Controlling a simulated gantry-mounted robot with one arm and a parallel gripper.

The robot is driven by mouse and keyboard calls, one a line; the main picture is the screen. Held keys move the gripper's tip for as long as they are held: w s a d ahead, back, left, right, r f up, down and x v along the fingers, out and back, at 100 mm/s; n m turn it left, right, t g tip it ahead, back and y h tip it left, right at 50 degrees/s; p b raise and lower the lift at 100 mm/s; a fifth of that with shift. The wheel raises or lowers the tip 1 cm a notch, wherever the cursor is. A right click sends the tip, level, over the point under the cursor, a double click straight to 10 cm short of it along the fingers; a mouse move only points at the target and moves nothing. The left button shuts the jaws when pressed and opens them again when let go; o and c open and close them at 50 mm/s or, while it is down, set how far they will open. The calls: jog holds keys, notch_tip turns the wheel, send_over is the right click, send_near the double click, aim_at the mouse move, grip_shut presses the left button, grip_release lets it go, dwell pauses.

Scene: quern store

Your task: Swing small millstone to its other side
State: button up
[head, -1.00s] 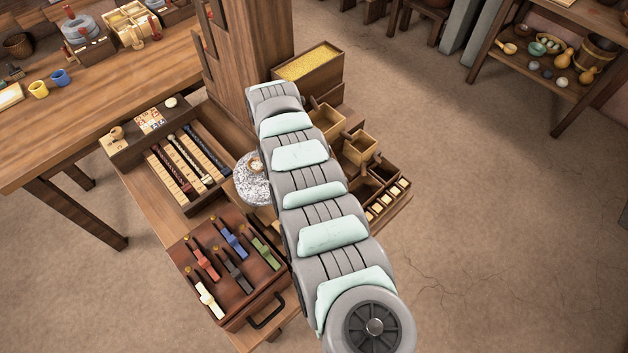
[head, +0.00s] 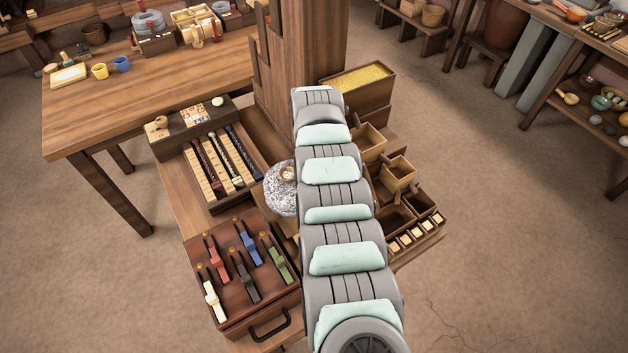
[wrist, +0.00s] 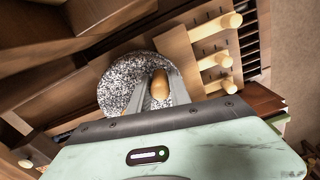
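The small millstone (head: 280,203) is a round, speckled grey-white stone on the low bench. In the head view a small pale round part (head: 288,172) shows on its top, and my arm covers its right side. In the wrist view the stone (wrist: 119,82) lies under my gripper (wrist: 160,84). A rounded wooden peg (wrist: 160,83) stands up from it, between my two grey fingers. The fingers are close along both sides of the peg; I cannot tell whether they press on it. In the head view my arm hides the gripper.
Left of the stone is a tray of dark rods and pale blocks (head: 226,165). In front is a brown case with coloured clips (head: 240,309). Right of my arm are small wooden bins (head: 398,172) and a box of yellow grain (head: 366,98). A wooden post (head: 300,60) rises behind.

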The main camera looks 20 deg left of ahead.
jog(key=o, duration=0.4)
notch_tip(320, 180, up, 10)
jog(key=p, duration=0.2)
jog(key=shift+p, duration=0.35)
jog(key=shift+r, duration=0.4)
